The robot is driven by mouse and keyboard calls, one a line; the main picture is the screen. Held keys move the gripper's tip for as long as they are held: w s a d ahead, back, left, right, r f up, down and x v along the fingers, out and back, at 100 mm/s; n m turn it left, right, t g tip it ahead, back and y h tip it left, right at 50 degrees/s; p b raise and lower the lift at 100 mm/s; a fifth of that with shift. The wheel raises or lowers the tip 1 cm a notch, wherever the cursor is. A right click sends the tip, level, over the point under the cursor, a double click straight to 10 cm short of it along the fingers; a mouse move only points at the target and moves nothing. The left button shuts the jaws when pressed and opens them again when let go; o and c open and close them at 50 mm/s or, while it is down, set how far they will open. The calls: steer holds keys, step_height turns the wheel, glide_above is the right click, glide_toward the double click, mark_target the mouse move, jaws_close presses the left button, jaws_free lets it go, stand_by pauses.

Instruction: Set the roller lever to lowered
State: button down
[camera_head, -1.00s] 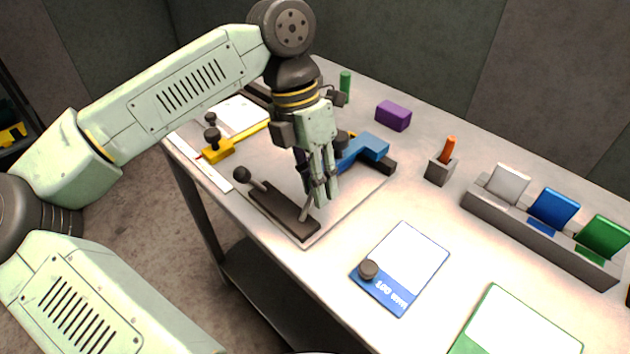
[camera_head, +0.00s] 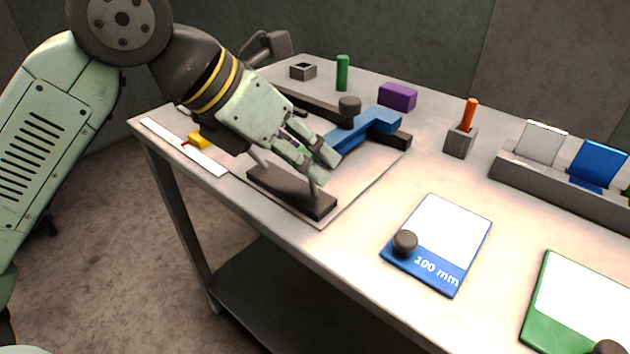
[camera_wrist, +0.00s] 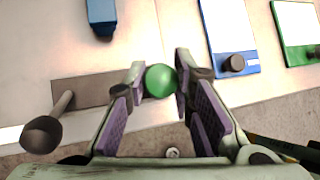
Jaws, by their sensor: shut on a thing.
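A dark base plate (camera_head: 280,190) sits near the table's front-left edge and carries two lever rods. The rod (camera_head: 314,193) at its right end rises to my gripper (camera_head: 326,166). In the wrist view a green ball knob (camera_wrist: 160,80) sits between my fingertips, and my gripper (camera_wrist: 161,73) is shut on it. The other lever, with a dark knob (camera_wrist: 42,134), leans off the plate's left end in the wrist view. In the head view my gripper hides its knob. I cannot tell from markings which is the roller lever.
A blue clamp-like part (camera_head: 365,128) lies behind the plate. A blue-edged card (camera_head: 440,240) with a dark knob (camera_head: 405,241) lies to the right. A purple block (camera_head: 397,96) and a holder with an orange peg (camera_head: 468,114) stand further back. A white strip (camera_head: 180,146) lies at left.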

steer(key=h+b, duration=0.1)
steer(key=b, duration=0.1)
steer(key=s+a+t+h+b, duration=0.1)
steer(key=b, duration=0.1)
steer(key=f+t+b, duration=0.1)
steer(key=b, duration=0.1)
steer(key=shift+s+a+h, duration=0.2)
steer(key=shift+a+h, duration=0.05)
steer(key=shift+h, duration=0.15)
steer(key=shift+s+a+m+t+h+b, duration=0.2)
steer(key=shift+m+t+h+b, duration=0.1)
steer(key=shift+t+b, duration=0.25)
steer(key=c, duration=1.3)
jaws_free()
steer(key=shift+c, duration=0.2)
steer(key=v, duration=1.2)
